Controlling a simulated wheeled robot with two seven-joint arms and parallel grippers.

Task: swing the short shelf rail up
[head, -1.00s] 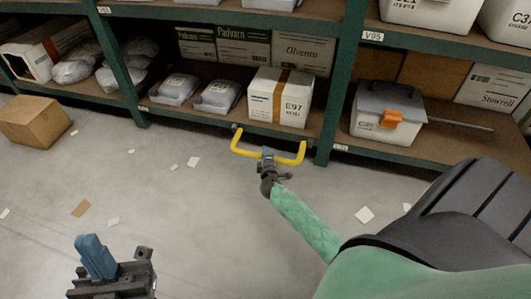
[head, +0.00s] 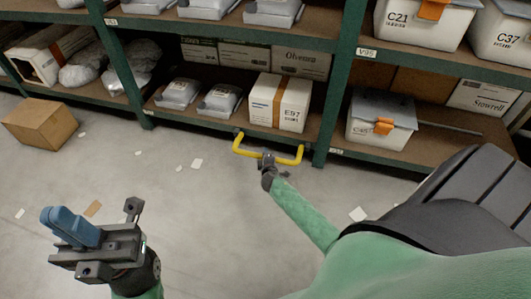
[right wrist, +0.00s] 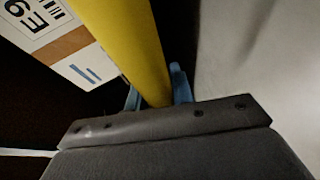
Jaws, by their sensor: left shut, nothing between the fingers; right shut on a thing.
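The short shelf rail (head: 245,152) is a yellow U-shaped bar at the front edge of the lower middle shelf, jutting out in front of the E97 box. My right gripper (head: 267,159) is shut on the middle of its crossbar. In the right wrist view the yellow rail (right wrist: 135,45) runs between the two blue fingers (right wrist: 157,90). My left gripper (head: 62,222) is at the lower left, well away from the rail, with its blue fingers together and empty. The right fingers are too small to make out in the head view.
A white E97 box (head: 280,103) with an orange stripe stands on the shelf behind the rail. A green rack upright (head: 326,130) is close at the rail's right. A cardboard box (head: 40,123) sits on the floor at left. Paper scraps lie on the otherwise clear floor.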

